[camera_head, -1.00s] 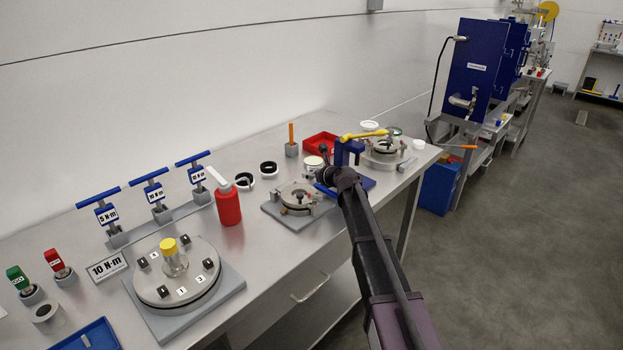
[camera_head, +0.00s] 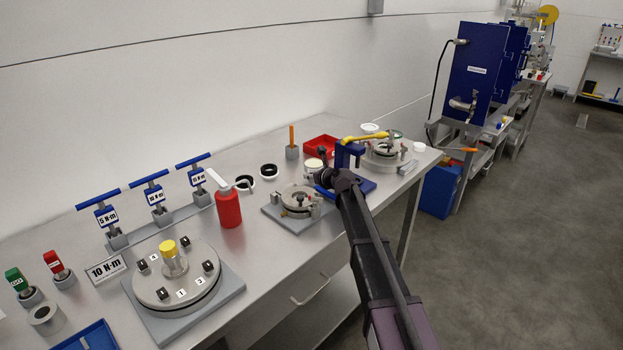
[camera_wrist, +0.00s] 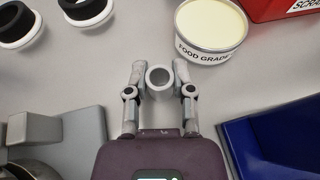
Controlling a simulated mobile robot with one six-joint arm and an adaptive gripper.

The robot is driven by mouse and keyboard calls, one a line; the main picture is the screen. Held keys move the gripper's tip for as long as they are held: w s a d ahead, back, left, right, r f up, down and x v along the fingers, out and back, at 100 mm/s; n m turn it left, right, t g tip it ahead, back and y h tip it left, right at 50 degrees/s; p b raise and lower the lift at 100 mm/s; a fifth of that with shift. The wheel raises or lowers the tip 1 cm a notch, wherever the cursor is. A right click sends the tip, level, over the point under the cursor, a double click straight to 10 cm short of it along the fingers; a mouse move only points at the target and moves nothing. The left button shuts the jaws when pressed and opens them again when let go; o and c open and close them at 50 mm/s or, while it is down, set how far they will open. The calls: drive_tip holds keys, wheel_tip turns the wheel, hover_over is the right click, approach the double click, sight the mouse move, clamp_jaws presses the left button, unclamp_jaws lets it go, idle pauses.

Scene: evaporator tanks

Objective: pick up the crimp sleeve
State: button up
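The crimp sleeve (camera_wrist: 160,80) appears to be the short grey ring in the wrist view. It stands between my two fingertips with its round opening facing the camera. My gripper (camera_wrist: 160,76) has one finger on each side of it, and both tips appear to touch its wall. I cannot tell whether the sleeve still rests on the bench. In the head view my gripper (camera_head: 325,174) is low over the bench beside the blue clamp stand, and the sleeve is hidden there.
A white "FOOD GRADE" tin (camera_wrist: 211,27) stands just beyond the right fingertip. A red bin (camera_wrist: 277,8) is behind it. A blue base (camera_wrist: 272,138) lies right, a grey fixture plate (camera_wrist: 84,137) left. Black and white rings (camera_wrist: 86,8) lie back left.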

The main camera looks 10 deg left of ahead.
drive_tip(key=shift+r, duration=0.15)
idle(0.3)
wheel_tip(320, 180, up, 10)
drive_tip(key=p, duration=1)
idle(0.6)
